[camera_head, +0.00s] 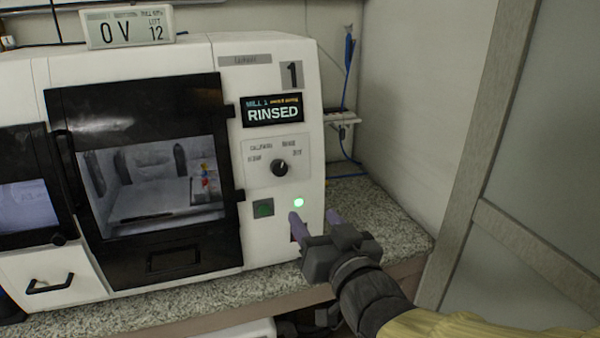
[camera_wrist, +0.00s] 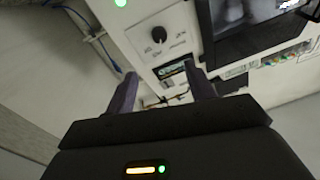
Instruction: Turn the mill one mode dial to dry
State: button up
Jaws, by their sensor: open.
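The mill one (camera_head: 228,160) is a white machine with a dark-framed window and a large "1" at its upper right. Its display (camera_head: 273,111) reads "RINSED". The black round mode dial (camera_head: 279,168) sits on a light panel below the display, with small labels around it too blurred to read fully. The dial also shows in the wrist view (camera_wrist: 159,35), beyond the fingers. My gripper (camera_head: 315,217) is open and empty, below and to the right of the dial, apart from it. Its two purple-grey fingers (camera_wrist: 163,92) show in the wrist view.
A small display box (camera_head: 128,27) stands on top of the machine. A speckled counter (camera_head: 375,215) runs along the front and right. A blue cable (camera_head: 349,60) hangs on the wall.

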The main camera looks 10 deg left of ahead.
jog(key=p, duration=1.4)
send_near(281, 171)
jog(key=p+x, duration=0.2)
jog(key=x, duration=0.6)
jog(key=shift+r, duration=0.1)
jog(key=c, duration=1)
